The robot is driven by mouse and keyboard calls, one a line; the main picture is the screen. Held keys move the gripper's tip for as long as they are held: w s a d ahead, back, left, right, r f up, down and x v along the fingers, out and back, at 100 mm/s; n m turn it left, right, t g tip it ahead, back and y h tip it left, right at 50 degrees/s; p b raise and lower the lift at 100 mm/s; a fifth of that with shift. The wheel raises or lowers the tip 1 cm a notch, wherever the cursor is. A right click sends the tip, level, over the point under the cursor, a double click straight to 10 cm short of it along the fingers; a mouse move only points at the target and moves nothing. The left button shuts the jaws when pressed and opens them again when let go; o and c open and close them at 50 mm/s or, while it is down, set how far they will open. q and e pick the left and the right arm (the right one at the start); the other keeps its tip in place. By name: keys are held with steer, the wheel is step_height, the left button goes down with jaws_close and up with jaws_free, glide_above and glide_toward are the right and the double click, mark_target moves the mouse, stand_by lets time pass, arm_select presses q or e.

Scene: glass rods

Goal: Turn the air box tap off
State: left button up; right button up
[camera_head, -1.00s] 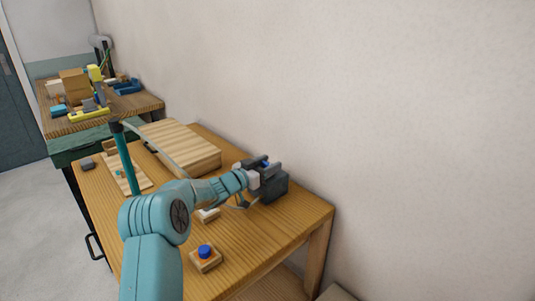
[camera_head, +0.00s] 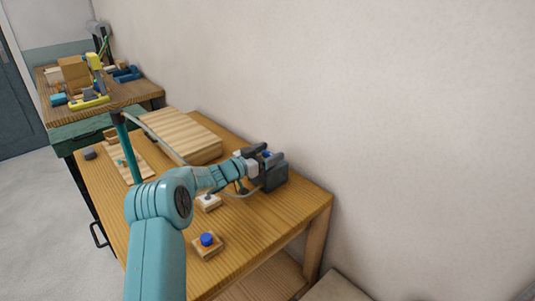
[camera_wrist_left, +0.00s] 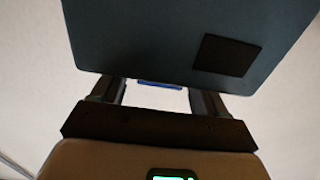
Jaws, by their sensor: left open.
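The air box is a dark grey box (camera_head: 273,180) on the wooden bench near the wall. In the left wrist view its dark face (camera_wrist_left: 150,35) fills the top. A small blue part, apparently the tap (camera_head: 266,154), shows at the box top; the left wrist view shows it as a blue strip (camera_wrist_left: 159,84) between the fingers. My left gripper (camera_head: 263,157) is open at the box, its fingers (camera_wrist_left: 160,95) on either side of the blue part. I cannot tell whether they touch it. My right gripper is out of view.
On the bench (camera_head: 240,245) are a blue button on a wooden block (camera_head: 207,241), a small white-topped block (camera_head: 208,202), a thick wooden board (camera_head: 183,135) and a teal post (camera_head: 126,150). A thin tube runs to the box. A cluttered second table (camera_head: 130,103) stands behind.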

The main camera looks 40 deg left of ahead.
arm_select(q)
steer(key=shift+s, duration=0.1)
steer(key=shift+s+a+f, duration=0.1)
steer(key=shift+s, duration=0.25)
steer(key=s+a+b, duration=0.1)
steer(key=s, duration=1.4)
steer(key=shift+s+a+b, duration=0.15)
steer(key=shift+a+b, duration=0.05)
steer(key=shift+b, duration=0.2)
